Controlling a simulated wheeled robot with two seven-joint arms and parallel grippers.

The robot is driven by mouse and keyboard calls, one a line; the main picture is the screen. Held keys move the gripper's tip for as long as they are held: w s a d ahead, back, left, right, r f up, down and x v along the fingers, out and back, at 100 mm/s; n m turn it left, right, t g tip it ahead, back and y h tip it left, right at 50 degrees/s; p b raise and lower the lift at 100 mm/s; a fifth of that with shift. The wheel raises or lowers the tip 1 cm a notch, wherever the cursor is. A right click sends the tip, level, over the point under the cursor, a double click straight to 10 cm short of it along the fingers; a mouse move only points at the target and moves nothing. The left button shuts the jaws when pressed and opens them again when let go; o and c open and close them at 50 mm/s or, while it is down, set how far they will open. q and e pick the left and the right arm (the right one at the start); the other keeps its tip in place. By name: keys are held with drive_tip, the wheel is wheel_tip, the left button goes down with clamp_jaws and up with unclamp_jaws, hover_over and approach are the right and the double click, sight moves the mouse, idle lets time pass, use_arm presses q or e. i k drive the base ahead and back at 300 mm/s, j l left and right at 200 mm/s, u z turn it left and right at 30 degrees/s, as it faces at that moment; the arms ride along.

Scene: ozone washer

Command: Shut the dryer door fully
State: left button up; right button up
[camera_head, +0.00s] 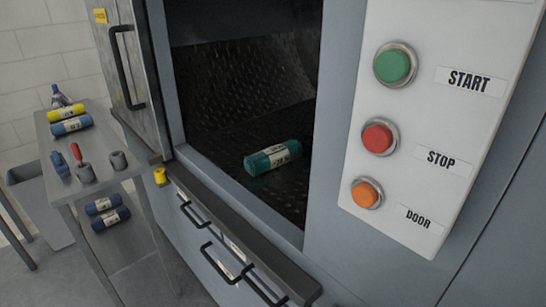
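The dryer door (141,58) is a grey metal panel at the left of the machine opening, seen at a steep angle. It stands open, and its black bar handle (122,70) faces left. The dryer's dark opening (225,85) is uncovered and shows a studded metal interior. A teal rolled bundle with a white label (272,158) lies inside on the floor of the chamber. The white control panel (440,120) at the right has a green START button (394,65), a red STOP button (379,137) and an orange DOOR button (367,193). Neither of my grippers is in view.
A metal shelf cart (102,181) stands at the left with yellow and blue rolls, a spray bottle (59,97) and small tools. A grey ledge (240,240) runs below the opening, with black handles (215,262) under it. Some floor shows at lower left.

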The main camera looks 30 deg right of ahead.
sight(118, 28)
drive_tip(key=i+j+z, duration=0.15)
drive_tip(key=z, duration=0.25)
drive_tip(key=i+j+z, duration=0.1)
drive_tip(key=j+z, duration=0.15)
drive_tip(key=z, duration=0.15)
drive_tip(key=j+z, duration=0.25)
drive_tip(key=z, duration=0.15)
drive_tip(key=i, duration=0.05)
